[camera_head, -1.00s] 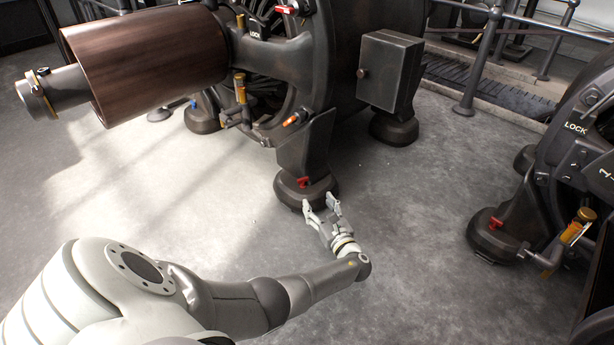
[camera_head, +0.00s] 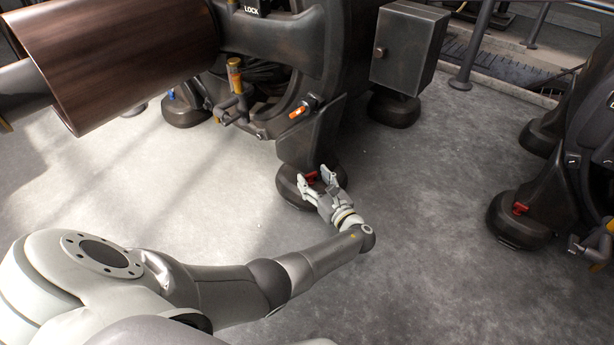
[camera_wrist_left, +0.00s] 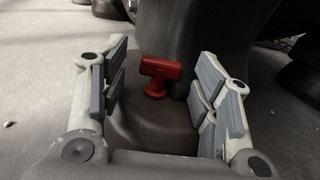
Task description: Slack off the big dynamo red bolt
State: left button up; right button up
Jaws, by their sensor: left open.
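The big dynamo (camera_head: 335,60) stands at the top centre of the head view on dark round feet. Its red bolt (camera_head: 311,177) is on top of the front foot (camera_head: 292,193), with a T-shaped red head. In the left wrist view the red bolt (camera_wrist_left: 158,75) stands between the two finger pairs, a little beyond the fingertips, with gaps on both sides. My left gripper (camera_head: 318,179) is open at the foot and holds nothing; it also shows in the left wrist view (camera_wrist_left: 160,85). My right gripper is not in view.
A second dynamo (camera_head: 570,150) stands at the right, with another red bolt (camera_head: 520,208) on its foot. A large brown roller (camera_head: 120,50) juts out at the upper left. A grey box (camera_head: 408,50) is on the big dynamo's right. The floor (camera_head: 430,240) between the dynamos is clear.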

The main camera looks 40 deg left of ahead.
pick_arm(q)
jog(key=c, duration=1)
jog(key=shift+w+f+b, duration=0.1)
jog(key=shift+w+b, duration=0.05)
jog(key=shift+b, duration=0.3)
jog(key=shift+n+g+y+b, duration=0.4)
jog(key=shift+n+g+b, duration=0.15)
jog(key=shift+g, duration=0.25)
jog(key=o, duration=1)
jog(key=shift+r, duration=0.2)
